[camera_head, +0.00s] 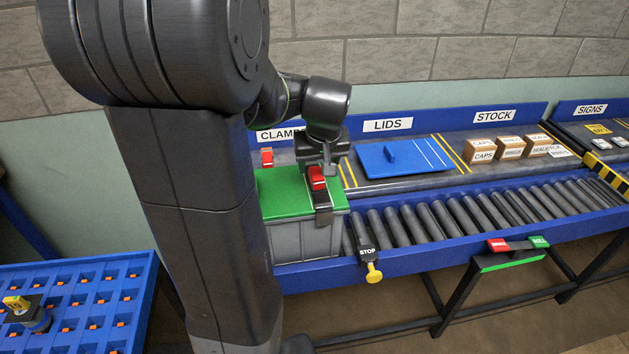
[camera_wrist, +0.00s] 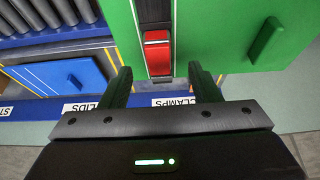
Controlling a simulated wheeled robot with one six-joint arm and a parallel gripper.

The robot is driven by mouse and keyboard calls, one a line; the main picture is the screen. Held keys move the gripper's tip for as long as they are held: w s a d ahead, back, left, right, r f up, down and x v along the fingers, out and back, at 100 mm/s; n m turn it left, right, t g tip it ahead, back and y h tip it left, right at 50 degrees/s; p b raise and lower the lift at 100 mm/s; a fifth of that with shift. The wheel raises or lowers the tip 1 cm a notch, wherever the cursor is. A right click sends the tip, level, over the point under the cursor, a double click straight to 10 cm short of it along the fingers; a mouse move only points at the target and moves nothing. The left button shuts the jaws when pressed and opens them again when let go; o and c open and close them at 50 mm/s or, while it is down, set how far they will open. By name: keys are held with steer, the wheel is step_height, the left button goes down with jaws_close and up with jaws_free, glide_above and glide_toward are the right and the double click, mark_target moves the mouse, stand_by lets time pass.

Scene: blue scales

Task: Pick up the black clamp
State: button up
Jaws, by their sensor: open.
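A black clamp (camera_head: 323,215) with a red lever sits over the front edge of a green lid (camera_head: 284,196) on a grey crate (camera_head: 300,241). In the wrist view, the clamp's red lever (camera_wrist: 157,52) and black strap lie ahead of my gripper (camera_wrist: 160,80), roughly centred between its two fingers. The fingers are apart, one on each side of the lever, with nothing held. In the head view, my gripper (camera_head: 321,165) is right above the clamp. Whether the fingers touch it cannot be told.
Another red-levered clamp (camera_head: 266,158) stands behind the crate, by the CLAMPS sign. A blue lid (camera_head: 400,158) lies to the right, with brown boxes (camera_head: 482,150) farther along. A roller conveyor (camera_head: 440,222) runs right from the crate. A yellow STOP knob (camera_head: 373,273) hangs in front.

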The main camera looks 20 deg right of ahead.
mark_target(317, 176)
steer(key=shift+p+x, duration=0.55)
steer(key=shift+x, duration=2.2)
steer(key=shift+w+d, duration=0.1)
steer(key=shift+d, duration=0.05)
